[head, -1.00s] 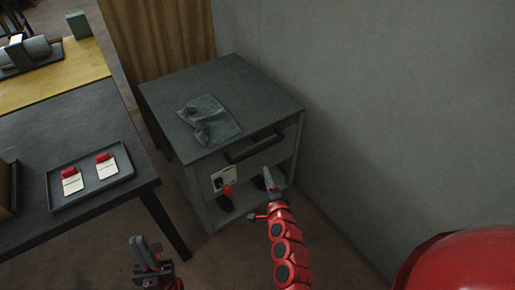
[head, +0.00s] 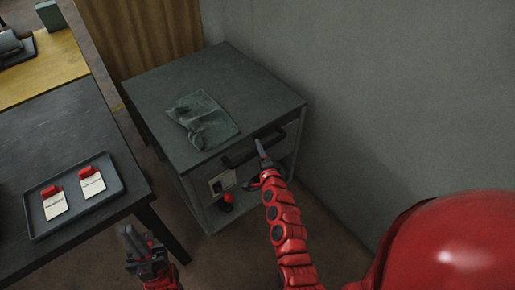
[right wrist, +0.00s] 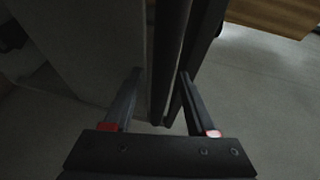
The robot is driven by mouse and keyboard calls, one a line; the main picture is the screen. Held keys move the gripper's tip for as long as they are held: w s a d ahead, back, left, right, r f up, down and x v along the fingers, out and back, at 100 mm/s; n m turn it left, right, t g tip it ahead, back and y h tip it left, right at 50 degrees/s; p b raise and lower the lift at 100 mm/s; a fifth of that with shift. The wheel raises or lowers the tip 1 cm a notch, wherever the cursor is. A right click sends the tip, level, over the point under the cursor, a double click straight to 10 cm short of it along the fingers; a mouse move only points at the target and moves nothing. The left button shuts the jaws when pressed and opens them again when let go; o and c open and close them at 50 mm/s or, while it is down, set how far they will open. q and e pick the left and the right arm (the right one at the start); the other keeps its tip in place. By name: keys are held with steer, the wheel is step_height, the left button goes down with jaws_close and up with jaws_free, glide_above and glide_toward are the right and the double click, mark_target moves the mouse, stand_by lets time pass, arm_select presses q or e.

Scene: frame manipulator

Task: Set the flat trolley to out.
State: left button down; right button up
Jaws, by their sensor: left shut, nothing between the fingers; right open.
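A grey flat-topped unit on a frame (head: 160,88), which I take to be the flat trolley, stands against the wall. A dark bar handle (head: 238,158) runs along its front upper edge. My right gripper (head: 262,152) is at the right part of this handle. In the right wrist view a dark bar (right wrist: 170,60) lies between the open fingers of this gripper (right wrist: 160,100), which are not closed on it. My left gripper (head: 135,240) is shut and empty, low in front of the dark table, away from the unit.
A dark table (head: 70,130) with a tray (head: 118,190) of two red-and-white cards stands left. The wall (head: 400,100) bounds the right.

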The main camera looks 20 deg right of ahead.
jaws_close()
stand_by(1.4)
